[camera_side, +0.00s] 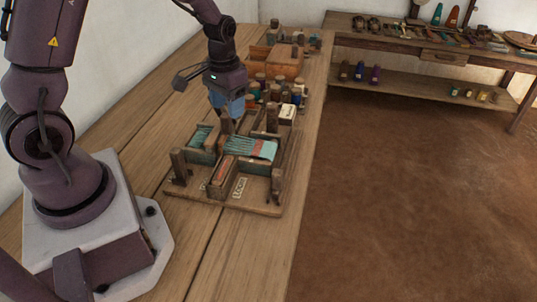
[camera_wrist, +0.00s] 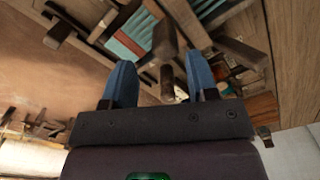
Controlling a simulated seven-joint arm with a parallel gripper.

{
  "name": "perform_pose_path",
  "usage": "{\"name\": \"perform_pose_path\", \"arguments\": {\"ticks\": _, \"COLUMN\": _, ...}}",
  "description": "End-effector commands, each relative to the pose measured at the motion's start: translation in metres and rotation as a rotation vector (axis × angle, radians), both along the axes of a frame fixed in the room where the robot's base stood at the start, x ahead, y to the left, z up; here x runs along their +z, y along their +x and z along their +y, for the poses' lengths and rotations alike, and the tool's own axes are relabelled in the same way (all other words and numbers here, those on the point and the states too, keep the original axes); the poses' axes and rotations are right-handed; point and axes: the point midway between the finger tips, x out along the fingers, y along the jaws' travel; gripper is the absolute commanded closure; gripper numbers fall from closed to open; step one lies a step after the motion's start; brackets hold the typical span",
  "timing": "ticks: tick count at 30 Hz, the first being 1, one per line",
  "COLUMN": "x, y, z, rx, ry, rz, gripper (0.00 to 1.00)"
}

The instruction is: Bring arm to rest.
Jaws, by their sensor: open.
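My gripper (camera_side: 227,112) is over the back part of the small wooden loom (camera_side: 262,208), pointing down. In the wrist view my gripper (camera_wrist: 160,68) shows two blue fingers spread apart with nothing held between them. A wooden post (camera_wrist: 165,40) of the loom shows in line with the gap; I cannot tell how far it is from the fingertips. The loom carries a teal and red cloth (camera_side: 252,147) with pale threads, and it sits on a flat wooden base.
A side bench (camera_side: 420,45) with tools stands at the back right. The table's right front is bare.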

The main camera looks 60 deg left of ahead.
Motion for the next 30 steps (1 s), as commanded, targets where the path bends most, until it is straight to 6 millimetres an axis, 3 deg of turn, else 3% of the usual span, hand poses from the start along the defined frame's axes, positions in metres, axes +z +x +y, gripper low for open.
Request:
{"name": "perform_pose_path", "arguments": {"ticks": 7, "x": 0.018, "y": 0.0, "z": 0.0, "rx": -0.001, "ry": 0.001, "rz": -0.001, "gripper": 0.47}}
{"name": "perform_pose_path", "arguments": {"ticks": 17, "x": 0.019, "y": 0.0, "z": 0.0, "rx": 0.004, "ry": 0.0, "rz": 0.001, "gripper": 0.47}}
{"name": "perform_pose_path", "arguments": {"ticks": 20, "x": 0.015, "y": -0.013, "z": -0.005, "rx": 0.025, "ry": -0.017, "rz": 0.05, "gripper": 0.47}}
{"name": "perform_pose_path", "arguments": {"ticks": 23, "x": 0.033, "y": -0.027, "z": -0.018, "rx": 0.026, "ry": -0.025, "rz": 0.051, "gripper": 0.47}}
{"name": "perform_pose_path", "arguments": {"ticks": 30, "x": 0.102, "y": -0.06, "z": -0.06, "rx": -0.043, "ry": -0.012, "rz": -0.06, "gripper": 0.47}}
